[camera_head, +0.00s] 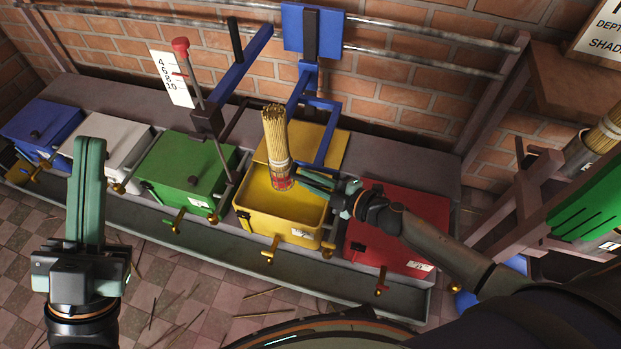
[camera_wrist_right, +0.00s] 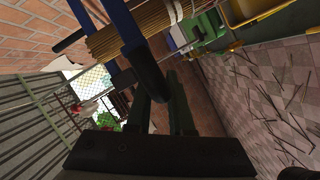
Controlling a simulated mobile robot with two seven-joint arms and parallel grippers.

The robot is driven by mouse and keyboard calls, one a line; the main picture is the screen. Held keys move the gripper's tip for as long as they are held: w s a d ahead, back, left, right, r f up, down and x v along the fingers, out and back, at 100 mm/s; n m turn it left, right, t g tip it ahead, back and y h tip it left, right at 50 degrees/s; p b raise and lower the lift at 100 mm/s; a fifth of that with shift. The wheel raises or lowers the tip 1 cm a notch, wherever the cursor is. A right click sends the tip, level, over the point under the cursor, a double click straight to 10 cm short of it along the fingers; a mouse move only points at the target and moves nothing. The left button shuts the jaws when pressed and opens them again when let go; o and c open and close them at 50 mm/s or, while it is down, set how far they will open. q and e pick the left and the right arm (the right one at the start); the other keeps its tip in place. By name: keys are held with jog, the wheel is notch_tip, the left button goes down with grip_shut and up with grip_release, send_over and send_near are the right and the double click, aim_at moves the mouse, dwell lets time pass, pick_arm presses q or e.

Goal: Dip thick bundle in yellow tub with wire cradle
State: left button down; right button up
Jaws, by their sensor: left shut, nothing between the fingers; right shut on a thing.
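The yellow tub (camera_head: 285,226) stands in the middle of a row of tubs, and its yellow lid (camera_head: 335,146) is tipped back behind it. The thick bundle (camera_head: 276,135) of tan sticks stands nearly upright over the tub, with a pale band low down. The bundle also shows in the right wrist view (camera_wrist_right: 120,36). My right gripper (camera_head: 303,178) is beside the bundle's lower end, shut on a black handle (camera_wrist_right: 148,75) joined to a blue frame (camera_head: 324,122). My left gripper (camera_head: 90,145) is shut and empty, pointing up at left.
Blue (camera_head: 40,124), white (camera_head: 105,143), green (camera_head: 180,170) and red (camera_head: 400,228) tubs stand in the row. A red-topped rod (camera_head: 181,46) rises near the green tub. A metal trough (camera_head: 150,236) runs along the front. Loose sticks lie on the tiled floor.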

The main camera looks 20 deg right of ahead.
grip_shut()
dwell(0.7)
